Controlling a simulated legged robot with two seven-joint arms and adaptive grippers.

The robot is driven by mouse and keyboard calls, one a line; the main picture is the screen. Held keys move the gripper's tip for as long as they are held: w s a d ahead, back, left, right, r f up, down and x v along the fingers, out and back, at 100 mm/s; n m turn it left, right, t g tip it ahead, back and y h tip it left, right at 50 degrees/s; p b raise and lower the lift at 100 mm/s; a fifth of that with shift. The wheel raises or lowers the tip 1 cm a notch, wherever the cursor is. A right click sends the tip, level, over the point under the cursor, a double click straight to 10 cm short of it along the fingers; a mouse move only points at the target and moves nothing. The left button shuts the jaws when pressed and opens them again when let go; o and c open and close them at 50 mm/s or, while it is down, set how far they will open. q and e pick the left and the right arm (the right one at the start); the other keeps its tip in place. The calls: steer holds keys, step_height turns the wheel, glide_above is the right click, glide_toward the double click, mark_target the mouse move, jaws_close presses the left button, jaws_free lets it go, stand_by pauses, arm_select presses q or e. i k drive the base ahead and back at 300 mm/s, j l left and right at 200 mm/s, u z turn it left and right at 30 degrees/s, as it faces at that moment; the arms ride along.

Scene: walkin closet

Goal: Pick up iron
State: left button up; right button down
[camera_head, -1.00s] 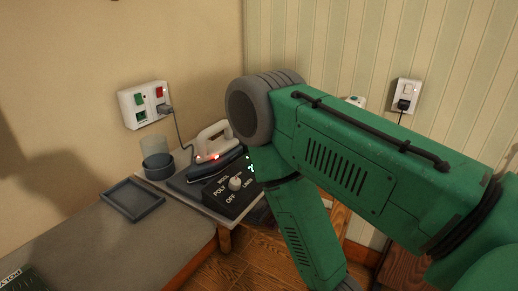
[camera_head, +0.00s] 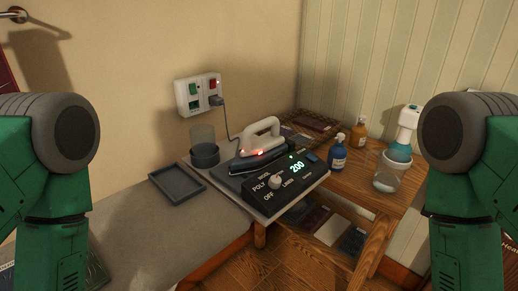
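The iron (camera_head: 258,148) has a white handle, a dark base and a small red light. It rests on a dark stand at the back, beside a black control box (camera_head: 285,181) with a dial and a lit display reading 200. A cord runs from the iron's area up to the wall socket. My two green arms stand at the left and right picture edges, both well apart from the iron. Neither gripper shows in the picture.
A grey tray (camera_head: 177,186) and a cup (camera_head: 204,150) stand left of the iron. A wall socket panel (camera_head: 199,94) is behind. A wooden shelf at right holds a blue bottle (camera_head: 338,153), an amber bottle (camera_head: 359,132) and a white-topped spray bottle (camera_head: 405,130). The grey counter's front is clear.

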mark_target(256, 154)
steer(key=i+l+u, duration=0.2)
steer(key=l+u, duration=0.15)
steer(key=u, duration=0.15)
steer(key=i+l+u, duration=0.1)
steer(key=l+u, duration=0.35)
